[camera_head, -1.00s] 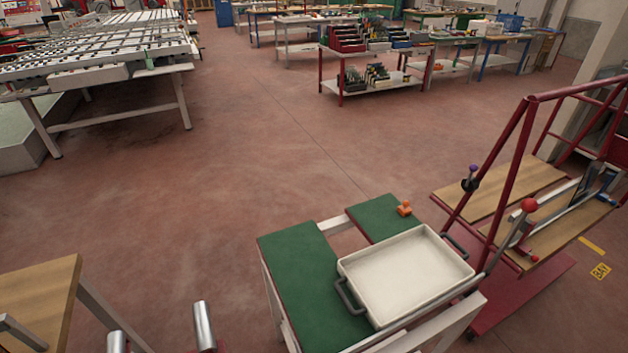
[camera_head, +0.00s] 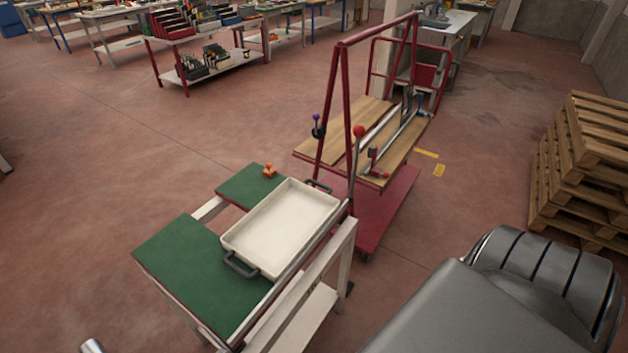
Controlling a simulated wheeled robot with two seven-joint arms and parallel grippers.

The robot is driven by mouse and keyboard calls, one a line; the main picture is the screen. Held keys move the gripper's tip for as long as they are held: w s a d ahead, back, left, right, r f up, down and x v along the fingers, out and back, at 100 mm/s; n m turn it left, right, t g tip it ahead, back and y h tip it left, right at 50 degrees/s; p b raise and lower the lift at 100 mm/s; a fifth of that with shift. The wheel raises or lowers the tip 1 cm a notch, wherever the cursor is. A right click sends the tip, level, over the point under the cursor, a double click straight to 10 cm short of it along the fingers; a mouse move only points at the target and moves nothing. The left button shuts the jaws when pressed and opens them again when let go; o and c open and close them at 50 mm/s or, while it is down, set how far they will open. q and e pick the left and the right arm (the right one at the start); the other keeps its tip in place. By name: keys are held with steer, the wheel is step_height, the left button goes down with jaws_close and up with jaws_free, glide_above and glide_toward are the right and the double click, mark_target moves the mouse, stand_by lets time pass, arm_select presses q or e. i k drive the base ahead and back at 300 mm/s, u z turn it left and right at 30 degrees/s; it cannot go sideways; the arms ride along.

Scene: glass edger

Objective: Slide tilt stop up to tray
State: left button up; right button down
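A white tray (camera_head: 285,228) with dark grey handles lies on a table with a green top (camera_head: 190,262). A small orange piece (camera_head: 268,170) sits on the green top near the tray's far left corner, apart from the tray; it may be the tilt stop, but it is too small to be sure. A rail (camera_head: 303,265) runs along the table's right side, close to the tray. Neither of my grippers shows in this view.
A red A-frame rack (camera_head: 344,125) with wooden shelves stands just behind the table. Stacked pallets (camera_head: 585,165) are at the right. A large grey ribbed shape fills the lower right. Open floor lies to the left.

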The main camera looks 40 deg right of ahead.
mark_target(269, 171)
steer(key=k, duration=0.3)
steer(key=z, duration=2.35)
steer(key=i, duration=3.05)
steer(key=u, duration=3.35)
